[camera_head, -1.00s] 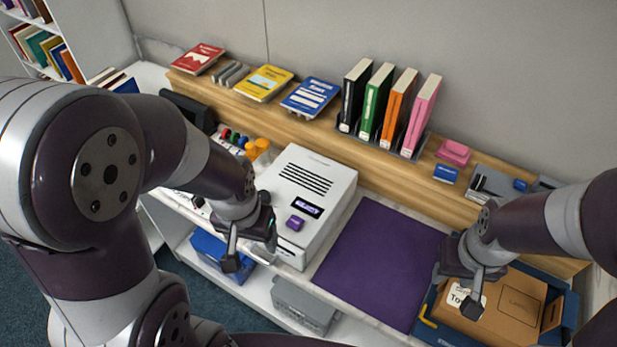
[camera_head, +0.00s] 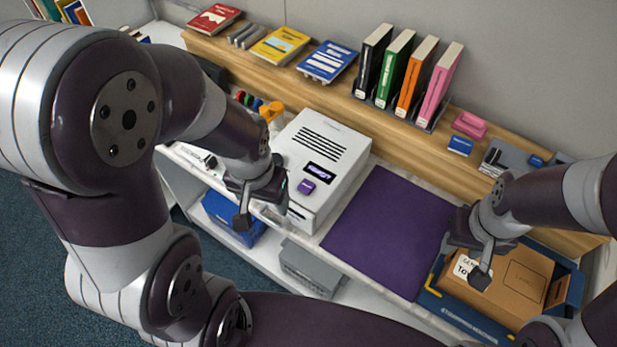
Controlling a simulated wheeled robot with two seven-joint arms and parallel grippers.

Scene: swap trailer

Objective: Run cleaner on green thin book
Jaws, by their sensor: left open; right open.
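The green thin book (camera_head: 392,70) stands upright in a rack on the wooden shelf, between a black book (camera_head: 371,62) and an orange book (camera_head: 415,78). The likely cleaner is a white box machine (camera_head: 325,155) with top slots, a small lit display and a purple button (camera_head: 307,187); it stands on the counter below the shelf. My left gripper (camera_head: 257,208) is open and empty, in front of the machine's left side. My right gripper (camera_head: 482,258) is open and empty, above the cardboard box. Both are well apart from the green book.
A purple mat (camera_head: 390,232) lies bare right of the machine. A cardboard box (camera_head: 520,283) sits in a blue tray at the right. A pink book (camera_head: 440,87) and flat books, including a yellow one (camera_head: 279,47), are on the shelf. Bins stand below the counter.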

